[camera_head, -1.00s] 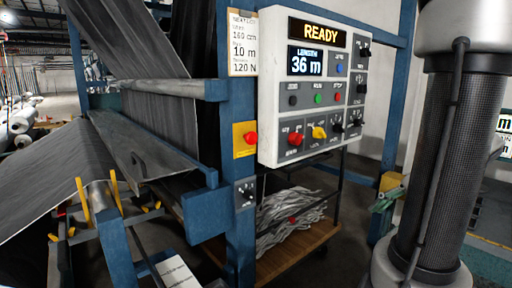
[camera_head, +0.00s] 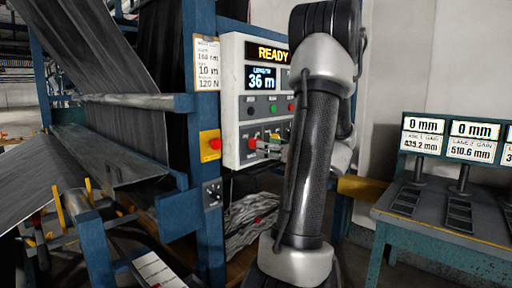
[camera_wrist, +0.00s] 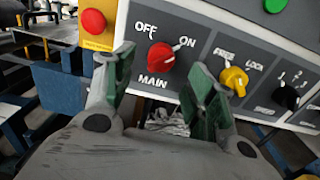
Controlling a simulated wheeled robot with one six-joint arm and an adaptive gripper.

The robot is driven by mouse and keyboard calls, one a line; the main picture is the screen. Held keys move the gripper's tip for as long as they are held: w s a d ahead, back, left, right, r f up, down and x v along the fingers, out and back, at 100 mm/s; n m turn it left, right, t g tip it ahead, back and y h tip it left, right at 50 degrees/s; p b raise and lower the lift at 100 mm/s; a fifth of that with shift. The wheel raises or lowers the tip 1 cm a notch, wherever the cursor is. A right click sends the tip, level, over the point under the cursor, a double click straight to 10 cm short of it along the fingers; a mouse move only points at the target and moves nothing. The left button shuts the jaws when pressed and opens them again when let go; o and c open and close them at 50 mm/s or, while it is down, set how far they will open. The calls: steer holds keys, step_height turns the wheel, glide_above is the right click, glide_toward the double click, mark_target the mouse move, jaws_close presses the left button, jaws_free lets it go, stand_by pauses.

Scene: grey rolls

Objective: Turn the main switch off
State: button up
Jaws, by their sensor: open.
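The main switch is a red knob (camera_wrist: 161,57) on the grey control panel, with OFF printed at its upper left and ON at its upper right. I cannot tell for sure which label it points at. In the head view the red knob (camera_head: 252,144) sits at the panel's lower left. My gripper (camera_wrist: 160,68) is open, with one green-padded finger on each side of the knob in the picture. Contact is not clear.
A yellow knob (camera_wrist: 234,80) and a black knob (camera_wrist: 286,96) are right of the main switch. A red button on a yellow plate (camera_head: 210,144) is on the blue post to the left. A bench with displays (camera_head: 450,215) stands at the right.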

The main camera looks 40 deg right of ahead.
mark_target(255, 144)
steer(key=w, duration=0.5)
steer(key=shift+a, duration=0.15)
steer(key=shift+s, duration=0.1)
steer(key=c, duration=1)
